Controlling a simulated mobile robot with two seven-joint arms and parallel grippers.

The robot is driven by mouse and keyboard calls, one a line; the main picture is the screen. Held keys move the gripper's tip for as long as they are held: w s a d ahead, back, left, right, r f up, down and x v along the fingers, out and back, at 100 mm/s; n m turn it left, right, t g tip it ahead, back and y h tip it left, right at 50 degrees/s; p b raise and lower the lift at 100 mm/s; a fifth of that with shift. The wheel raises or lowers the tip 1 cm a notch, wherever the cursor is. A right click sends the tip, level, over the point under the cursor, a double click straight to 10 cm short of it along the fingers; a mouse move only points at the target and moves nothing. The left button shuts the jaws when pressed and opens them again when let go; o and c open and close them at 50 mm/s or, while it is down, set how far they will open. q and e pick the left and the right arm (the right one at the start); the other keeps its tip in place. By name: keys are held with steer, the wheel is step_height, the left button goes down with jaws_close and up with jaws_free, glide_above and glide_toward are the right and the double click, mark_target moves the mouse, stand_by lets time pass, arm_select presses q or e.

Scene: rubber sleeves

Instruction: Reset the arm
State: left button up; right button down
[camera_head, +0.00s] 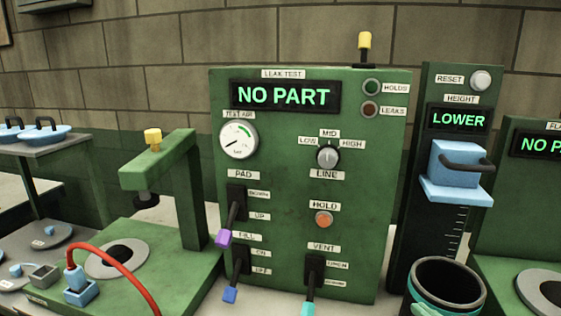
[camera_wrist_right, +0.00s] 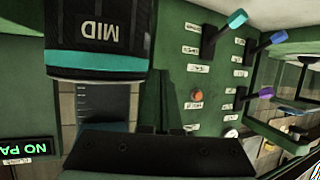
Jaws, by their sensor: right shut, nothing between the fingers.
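My right gripper (camera_wrist_right: 165,130) shows as dark metal at the bottom of the right wrist view; it is shut and empty, and it is not clear in the head view. In the wrist view a dark bin (camera_wrist_right: 98,30) with a teal band and an upside-down MID label is across from it, apart. The dark round bin with a teal band at the lower right of the head view (camera_head: 420,306) looks like the same one. My left gripper is not in view.
The green leak-test panel (camera_head: 285,200) reads NO PART; its purple, blue and teal levers stick out toward me. A height post (camera_head: 411,190) with a blue handled carriage (camera_head: 453,165) reads LOWER. A green clamp stand (camera_head: 190,190) and red hose (camera_head: 125,265) are at left.

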steer(key=s+a+f+g+h, duration=0.15)
steer(key=s+f+g, duration=0.35)
steer(key=s+f, duration=0.55)
steer(key=s+a+f+g, duration=0.3)
steer(key=s+f+g, duration=0.2)
steer(key=s+f, duration=0.6)
steer(key=w+a+f+t+y, duration=0.1)
steer(key=w+a+f+t, duration=0.1)
steer(key=f, duration=0.3)
steer(key=w+a+f+t+y, duration=0.1)
steer(key=a+f+t, duration=0.1)
steer(key=f, duration=0.3)
steer(key=shift+w+f+n+t, duration=0.3)
steer(key=shift+w+t, duration=0.05)
steer(key=shift+t, duration=0.35)
steer(key=shift+y, duration=0.25)
